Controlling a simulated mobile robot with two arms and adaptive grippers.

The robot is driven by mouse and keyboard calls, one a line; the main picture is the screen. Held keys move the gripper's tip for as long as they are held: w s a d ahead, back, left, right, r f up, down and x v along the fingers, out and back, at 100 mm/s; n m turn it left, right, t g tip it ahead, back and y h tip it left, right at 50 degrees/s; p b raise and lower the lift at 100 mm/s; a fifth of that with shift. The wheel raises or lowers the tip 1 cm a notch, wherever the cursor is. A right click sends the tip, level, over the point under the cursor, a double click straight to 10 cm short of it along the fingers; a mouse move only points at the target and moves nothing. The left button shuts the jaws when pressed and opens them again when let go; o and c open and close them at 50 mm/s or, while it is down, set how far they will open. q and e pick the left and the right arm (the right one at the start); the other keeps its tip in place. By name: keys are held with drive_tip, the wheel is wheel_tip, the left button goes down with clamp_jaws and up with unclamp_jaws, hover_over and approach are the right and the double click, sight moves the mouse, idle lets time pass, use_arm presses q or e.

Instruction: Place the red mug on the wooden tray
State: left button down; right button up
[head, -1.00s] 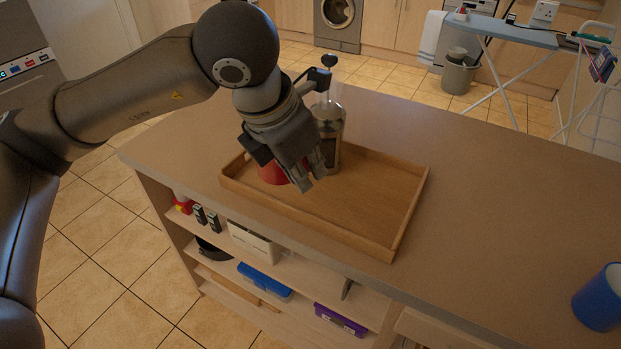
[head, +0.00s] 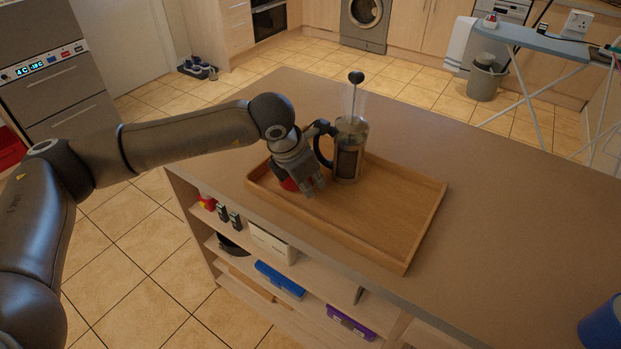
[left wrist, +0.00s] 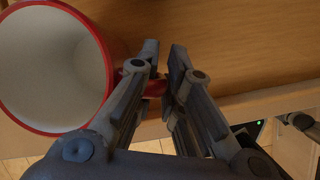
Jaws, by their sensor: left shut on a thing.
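The red mug (head: 288,184) is at the left end of the wooden tray (head: 390,215), mostly hidden behind my left gripper (head: 314,188) in the head view. In the left wrist view the mug (left wrist: 105,45) shows its white inside and red rim at the left. Its red handle (left wrist: 155,87) is between the fingers of my left gripper (left wrist: 163,60), which is shut on it. The mug is over the tray's area; I cannot tell whether its base touches the tray floor. My right gripper is not in view.
A glass coffee press (head: 350,152) with a black handle stands on the tray, close to the right of my left gripper. The tray's right half is clear. A blue cup (head: 603,325) stands at the counter's right. Shelves with several items are below the counter.

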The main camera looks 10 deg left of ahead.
use_arm(q)
drive_tip(key=shift+f, duration=0.15)
drive_tip(key=shift+f, duration=0.2)
drive_tip(key=c, duration=1.5)
unclamp_jaws()
drive_tip(key=shift+r, duration=0.1)
